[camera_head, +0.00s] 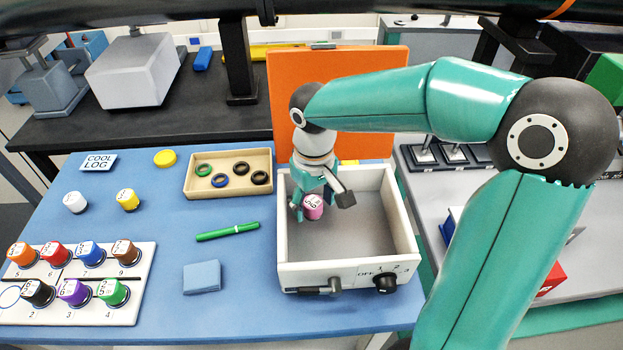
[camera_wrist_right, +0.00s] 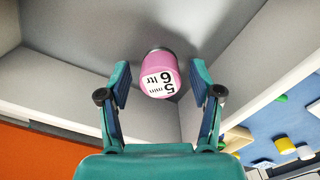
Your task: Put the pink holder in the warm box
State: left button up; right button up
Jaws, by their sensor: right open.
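The pink holder (camera_head: 313,208) is inside the white warm box (camera_head: 345,272), near its left wall, and appears to stand upright on the floor. The box's orange lid (camera_head: 283,95) is raised at the back. My right gripper (camera_head: 322,204) reaches down into the box with its fingers spread on either side of the holder. In the right wrist view the holder (camera_wrist_right: 158,75) shows its printed label between the open fingers (camera_wrist_right: 161,82), with gaps on both sides. My left gripper is not in view.
The box's front has a latch handle (camera_head: 322,288) and a black knob (camera_head: 386,283). To the left are a tray (camera_head: 228,190) of rings, a green pen (camera_head: 227,232), a blue pad (camera_head: 201,277) and a white rack (camera_head: 140,262) of several coloured holders. Bare blue mat lies between them.

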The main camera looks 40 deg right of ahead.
aim_at(314, 203)
notch_tip(314, 203, up, 11)
jog(key=p, duration=0.1)
jog(key=shift+r, duration=0.15)
dwell(0.5)
